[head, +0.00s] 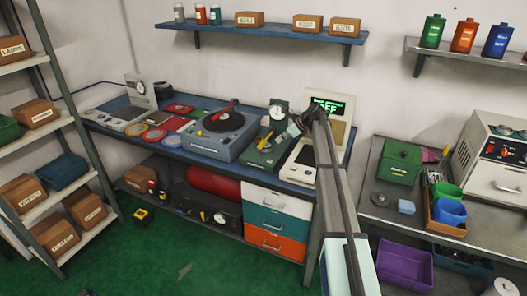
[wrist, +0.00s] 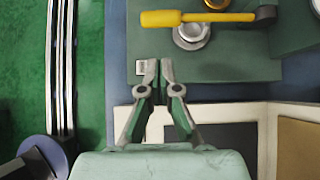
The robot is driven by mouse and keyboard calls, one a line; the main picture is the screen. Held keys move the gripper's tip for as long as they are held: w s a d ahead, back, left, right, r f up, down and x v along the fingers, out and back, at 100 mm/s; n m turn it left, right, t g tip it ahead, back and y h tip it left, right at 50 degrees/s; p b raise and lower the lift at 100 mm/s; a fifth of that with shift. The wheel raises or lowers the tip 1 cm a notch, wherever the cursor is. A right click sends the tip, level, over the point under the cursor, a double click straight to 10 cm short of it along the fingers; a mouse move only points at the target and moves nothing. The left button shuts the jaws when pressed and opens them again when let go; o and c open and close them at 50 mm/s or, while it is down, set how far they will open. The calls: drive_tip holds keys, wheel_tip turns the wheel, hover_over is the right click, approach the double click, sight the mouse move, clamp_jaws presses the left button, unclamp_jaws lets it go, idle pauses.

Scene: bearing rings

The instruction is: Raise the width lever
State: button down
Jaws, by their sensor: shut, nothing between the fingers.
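The width lever appears to be the yellow-handled lever (wrist: 196,18) on the green gauge device (wrist: 210,66). In the wrist view it lies across the top, its dark pivot arm at the right, above a round silver knob (wrist: 191,36). In the head view the yellow lever (head: 266,141) shows on the green device (head: 262,155) on the blue bench. My gripper (wrist: 159,68) is shut and empty. Its fingertips are over the device's near edge, below the lever in the picture and apart from it. In the head view my gripper (head: 294,129) is just right of the device, partly hidden.
A white-framed display unit (head: 331,106) with a green screen stands close to the right of the device. A blue turntable machine (head: 218,131) stands to its left. A dial gauge (head: 279,110) rises at the device's back. Drawers (head: 275,220) are below the bench.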

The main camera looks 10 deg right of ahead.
sight(268, 138)
drive_tip(key=p+x, duration=0.2)
drive_tip(key=x, duration=0.8)
drive_tip(key=shift+p, duration=0.4)
drive_tip(key=shift+r, duration=0.1)
